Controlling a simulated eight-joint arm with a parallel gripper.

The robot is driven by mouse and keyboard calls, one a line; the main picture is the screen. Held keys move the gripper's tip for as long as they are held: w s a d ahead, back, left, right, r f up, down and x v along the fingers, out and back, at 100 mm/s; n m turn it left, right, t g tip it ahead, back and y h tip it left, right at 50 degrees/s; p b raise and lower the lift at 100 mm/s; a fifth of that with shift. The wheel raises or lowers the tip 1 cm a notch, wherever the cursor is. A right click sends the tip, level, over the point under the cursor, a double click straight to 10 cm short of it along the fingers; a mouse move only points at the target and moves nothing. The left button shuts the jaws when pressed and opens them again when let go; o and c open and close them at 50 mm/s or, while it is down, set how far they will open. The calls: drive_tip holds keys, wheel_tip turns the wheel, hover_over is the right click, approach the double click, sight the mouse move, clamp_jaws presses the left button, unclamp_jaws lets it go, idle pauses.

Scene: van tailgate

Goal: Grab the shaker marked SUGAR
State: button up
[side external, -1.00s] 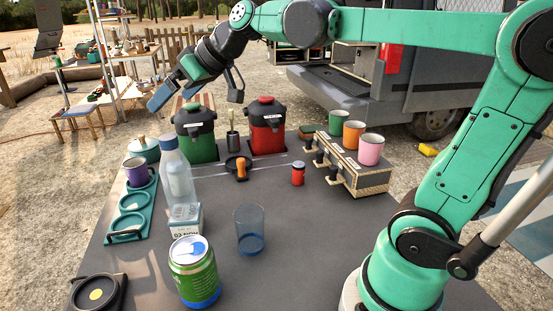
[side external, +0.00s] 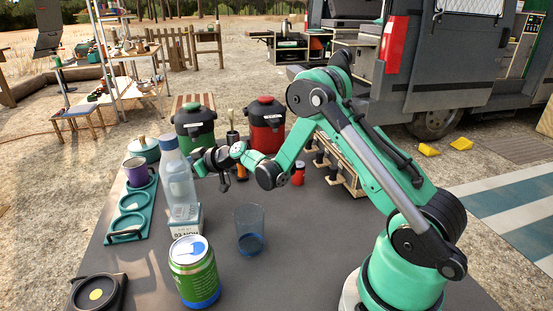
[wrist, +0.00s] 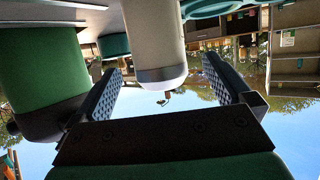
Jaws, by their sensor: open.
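My gripper (side external: 210,172) is open, low over the table between the clear bottle and the red urn. In the wrist view, which is upside down, a pale cylinder with a grey cap (wrist: 160,40) stands between the open fingers (wrist: 161,66). It looks near them, but contact cannot be told. I cannot tell whether it is a shaker or the bottle; no label shows on it. In the side view the clear bottle (side external: 180,185) partly covers that area. A small red-topped jar (side external: 298,174) stands right of my gripper. I can read no SUGAR marking.
A green urn (side external: 197,145) and a red urn (side external: 266,130) stand at the back. A teal pot (side external: 145,148) and teal holder (side external: 127,222) are at left. A glass (side external: 249,235) and green can (side external: 195,270) stand in front.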

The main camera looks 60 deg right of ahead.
drive_tip(key=shift+x, duration=2.15)
drive_tip(key=c, duration=1.4)
drive_tip(key=shift+r, duration=0.1)
